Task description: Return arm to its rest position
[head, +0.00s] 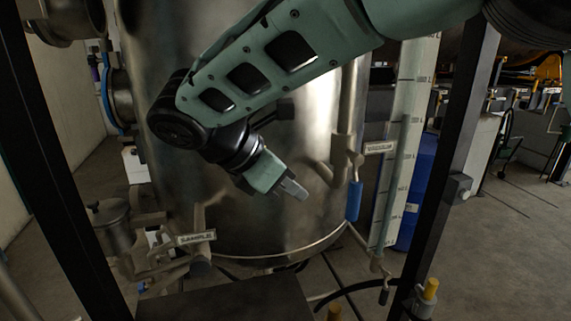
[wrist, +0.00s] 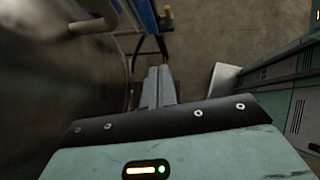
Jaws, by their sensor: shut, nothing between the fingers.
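My green arm reaches in from the top right in the head view and bends down in front of a large steel tank (head: 240,150). My gripper (head: 295,191) is at its end, shut and empty, pointing down and to the right. It appears in front of the tank wall and holds nothing. In the wrist view the gripper's two grey fingers (wrist: 158,86) are together, with floor beyond them. Whether any arm link touches the tank cannot be told.
A valve with a blue handle (head: 354,200) is right of the gripper. A valve labelled SAMPLE (head: 196,238) is at lower left. Dark frame posts (head: 444,170) stand on both sides. A graduated level gauge (head: 402,145) and a blue drum (head: 416,190) are at right. Open floor (head: 510,240) lies farther right.

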